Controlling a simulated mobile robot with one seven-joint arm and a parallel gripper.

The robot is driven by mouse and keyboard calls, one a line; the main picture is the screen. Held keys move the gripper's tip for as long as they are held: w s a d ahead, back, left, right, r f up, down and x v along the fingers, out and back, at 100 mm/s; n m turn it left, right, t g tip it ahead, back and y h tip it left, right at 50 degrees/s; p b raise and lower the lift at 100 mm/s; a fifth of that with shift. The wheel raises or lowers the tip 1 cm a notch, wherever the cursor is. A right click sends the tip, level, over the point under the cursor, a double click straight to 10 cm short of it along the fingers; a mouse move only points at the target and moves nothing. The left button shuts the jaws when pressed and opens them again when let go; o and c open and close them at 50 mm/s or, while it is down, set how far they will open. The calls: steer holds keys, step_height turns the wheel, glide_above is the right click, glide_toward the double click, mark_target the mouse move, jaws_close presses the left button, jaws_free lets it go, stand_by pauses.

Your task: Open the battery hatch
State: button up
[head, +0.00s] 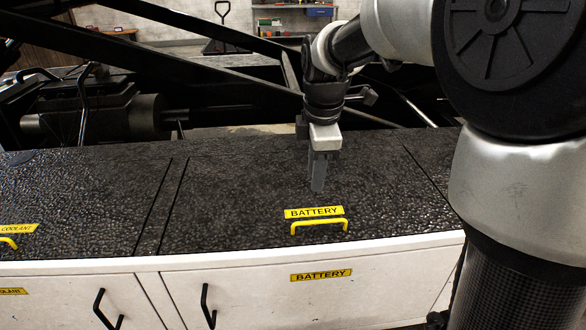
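The battery hatch (235,200) is a black textured lid on top of the white cabinet, and it lies flat and closed. A yellow BATTERY label (314,212) sits near its front edge. A yellow handle (319,226) is just in front of that label. My gripper (318,188) points down over the lid, behind the label and handle and apart from the handle. I see its fingers nearly edge-on, so I cannot tell whether they are apart. Nothing shows held in it.
A coolant lid with its yellow handle (8,242) is at the left. The white cabinet front (250,290) carries a second BATTERY label and black door handles (207,305). Black diagonal beams (200,70) and machinery stand behind the lid. My arm fills the right side.

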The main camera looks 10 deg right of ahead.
mark_target(310, 224)
steer(key=w+f+b, duration=0.1)
steer(key=f, duration=0.4)
steer(key=w+f+b, duration=0.1)
steer(key=f, duration=0.4)
steer(key=w+f+b, duration=0.1)
steer(key=f+b, duration=0.1)
steer(key=f, duration=0.4)
jaws_close()
